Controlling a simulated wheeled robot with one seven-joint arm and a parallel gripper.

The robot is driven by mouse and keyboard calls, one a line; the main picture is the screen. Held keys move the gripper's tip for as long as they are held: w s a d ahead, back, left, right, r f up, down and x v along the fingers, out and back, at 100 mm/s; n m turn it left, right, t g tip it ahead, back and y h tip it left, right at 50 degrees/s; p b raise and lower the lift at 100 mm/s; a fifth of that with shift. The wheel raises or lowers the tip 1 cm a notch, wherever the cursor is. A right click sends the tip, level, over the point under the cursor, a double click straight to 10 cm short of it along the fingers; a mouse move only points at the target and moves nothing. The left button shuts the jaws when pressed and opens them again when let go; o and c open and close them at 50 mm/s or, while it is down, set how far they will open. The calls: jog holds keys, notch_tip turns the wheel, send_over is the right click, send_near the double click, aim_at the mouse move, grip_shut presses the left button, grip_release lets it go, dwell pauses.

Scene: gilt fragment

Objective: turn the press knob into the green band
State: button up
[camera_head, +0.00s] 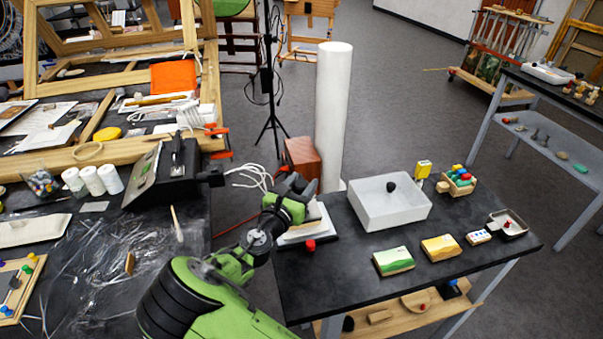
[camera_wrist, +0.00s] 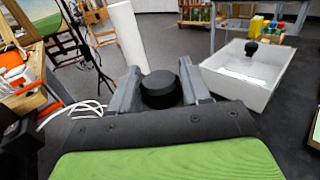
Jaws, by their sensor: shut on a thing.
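The press (camera_head: 318,228) stands at the left end of the right-hand black table, with a pale base and a red piece (camera_head: 309,246) at its front. My gripper (camera_head: 294,186) is over the press and covers most of its top. In the wrist view my gripper (camera_wrist: 160,85) has its two grey fingers on either side of a round black knob (camera_wrist: 160,90). It is shut on this knob. The knob's flat top faces the camera. The green band and any pointer mark cannot be seen in either view.
A white bin (camera_head: 385,215) with a black knob-like piece stands right of the press. Green (camera_head: 394,261) and yellow (camera_head: 441,247) boxes lie in front. A white column (camera_head: 331,120) and reddish box (camera_head: 301,158) stand behind. A cluttered workbench (camera_head: 150,215) is at left.

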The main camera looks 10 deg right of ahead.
jog(key=m+g+h+p, duration=0.2)
jog(key=g+h+p, duration=0.1)
jog(key=shift+w+r+m, duration=0.1)
jog(key=shift+r+m, duration=0.15)
jog(key=shift+m, duration=0.15)
jog(key=m+g+h, duration=0.1)
jog(key=g, duration=0.1)
jog(key=m+g+h, duration=0.1)
jog(key=g, duration=0.1)
jog(key=shift+f+m+p, duration=0.15)
jog(key=shift+m+p, duration=0.2)
jog(key=shift+m, duration=0.05)
jog(key=m+g+b, duration=0.1)
jog(key=g, duration=0.1)
jog(key=m+g+h+b, duration=0.1)
jog(key=g, duration=0.1)
jog(key=shift+f+m, duration=0.2)
jog(key=shift+m, duration=0.1)
jog(key=m+g+b, duration=0.1)
jog(key=g+b, duration=0.1)
jog(key=m+g+b, duration=0.1)
jog(key=g, duration=0.1)
jog(key=shift+f+m, duration=0.25)
jog(key=shift+m, duration=0.05)
jog(key=shift+m+g+b, duration=0.3)
jog(key=shift+g+b, duration=0.05)
jog(key=shift+g, duration=0.15)
jog(key=shift+r+g, duration=0.35)
jog(key=shift+g, duration=0.05)
